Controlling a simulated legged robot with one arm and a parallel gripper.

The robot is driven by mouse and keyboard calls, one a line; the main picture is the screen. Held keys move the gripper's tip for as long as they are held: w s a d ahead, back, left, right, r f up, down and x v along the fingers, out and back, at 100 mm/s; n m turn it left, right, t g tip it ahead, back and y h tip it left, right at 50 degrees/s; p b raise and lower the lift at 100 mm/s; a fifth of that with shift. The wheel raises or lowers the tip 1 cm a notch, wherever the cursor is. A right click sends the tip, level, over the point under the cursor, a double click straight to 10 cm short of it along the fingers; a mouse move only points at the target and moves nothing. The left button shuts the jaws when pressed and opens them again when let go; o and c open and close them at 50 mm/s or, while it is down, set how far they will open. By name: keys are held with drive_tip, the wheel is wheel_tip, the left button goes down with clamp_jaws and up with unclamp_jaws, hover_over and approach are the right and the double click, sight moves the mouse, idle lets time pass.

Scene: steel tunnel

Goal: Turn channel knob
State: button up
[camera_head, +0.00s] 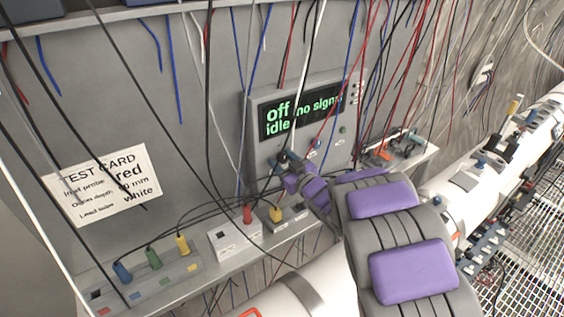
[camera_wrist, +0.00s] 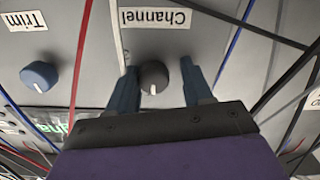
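The channel knob (camera_wrist: 154,77) is dark and round with a white pointer mark, and it sits below the upside-down "Channel" label (camera_wrist: 155,18) in the wrist view. My gripper (camera_wrist: 157,74) is open, with one blue finger on each side of the knob. A gap shows on both sides, wider on the right; I cannot tell whether the fingertips touch the panel. In the head view my gripper (camera_head: 287,165) is at the lower left of the instrument panel (camera_head: 262,103) and largely hides the knob. The panel's display (camera_head: 300,116) reads "off", "idle" and "no sign…", its end covered by wires.
A blue trim knob (camera_wrist: 39,76) is left of the channel knob in the wrist view. Red, blue, black and white wires hang in front of the panel. A test card (camera_head: 103,186) is on the wall at left. A shelf (camera_head: 190,278) holds several coloured plugs below.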

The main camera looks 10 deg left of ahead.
drive_tip(key=shift+w+d+f, duration=0.1)
drive_tip(key=shift+d, duration=0.55)
drive_tip(key=c, duration=0.7)
drive_tip(key=shift+r+m+p, duration=0.25)
drive_tip(key=shift+m+p, duration=0.15)
drive_tip(key=shift+p, duration=0.05)
drive_tip(key=m+p, duration=0.2)
drive_tip(key=shift+a+r+m+p, duration=0.1)
drive_tip(key=shift+r+m+p, duration=0.1)
drive_tip(key=shift+m+p, duration=1.8)
drive_tip(key=shift+m, duration=0.5)
drive_tip(key=shift+f, duration=0.1)
